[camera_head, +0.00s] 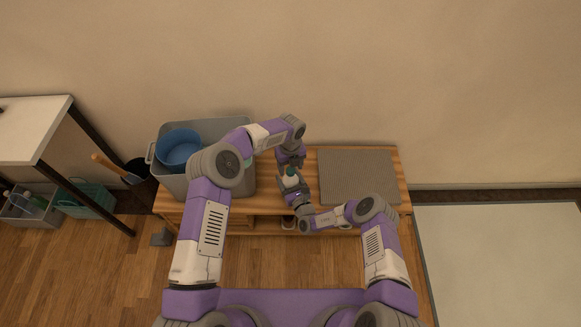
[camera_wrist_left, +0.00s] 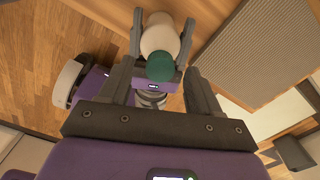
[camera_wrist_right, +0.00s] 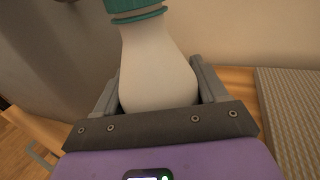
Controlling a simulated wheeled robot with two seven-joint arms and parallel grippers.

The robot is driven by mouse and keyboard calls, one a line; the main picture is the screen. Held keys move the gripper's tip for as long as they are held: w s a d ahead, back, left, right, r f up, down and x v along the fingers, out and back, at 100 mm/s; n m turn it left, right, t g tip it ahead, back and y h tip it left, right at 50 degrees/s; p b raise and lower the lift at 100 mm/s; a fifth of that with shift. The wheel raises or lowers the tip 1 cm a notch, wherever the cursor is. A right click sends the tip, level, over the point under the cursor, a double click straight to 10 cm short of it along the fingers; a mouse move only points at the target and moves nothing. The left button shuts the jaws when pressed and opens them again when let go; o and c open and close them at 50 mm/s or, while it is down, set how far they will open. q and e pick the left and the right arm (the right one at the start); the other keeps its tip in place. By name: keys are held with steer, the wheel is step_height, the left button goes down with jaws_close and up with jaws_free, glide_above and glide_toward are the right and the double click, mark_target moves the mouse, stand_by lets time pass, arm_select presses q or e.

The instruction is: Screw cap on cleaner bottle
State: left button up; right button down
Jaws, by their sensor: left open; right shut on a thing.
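The cleaner bottle (camera_head: 291,181) has a pale white body, and a green cap (camera_head: 290,171) sits at its top. My right gripper is shut on the bottle body (camera_wrist_right: 155,72), one finger on each side, and holds it roughly upright. The cap's lower edge (camera_wrist_right: 137,15) shows at the top of the right wrist view; whether it is fully seated cannot be told. My left gripper (camera_head: 291,160) is above the bottle, pointing down. In the left wrist view its open fingers (camera_wrist_left: 158,72) stand on either side of the green cap (camera_wrist_left: 160,67), apart from it.
A grey bin (camera_head: 236,128) with a blue tub (camera_head: 178,147) stands at the left of the wooden bench (camera_head: 405,190). A grey ribbed mat (camera_head: 357,176) covers its right part. A white table (camera_head: 30,125) and teal basket (camera_head: 88,198) are further left. The wall is behind.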

arm_select(q)
step_height(320, 180, up, 11)
stand_by(0.3)
arm_select(e)
jaws_free()
arm_select(q)
step_height(320, 180, up, 3)
steer(key=p, duration=0.2)
steer(key=shift+f+p, duration=0.2)
steer(key=shift+p, duration=0.1)
arm_select(e)
steer(key=v, duration=0.7)
steer(key=shift+s, duration=0.25)
steer(key=shift+d, duration=0.1)
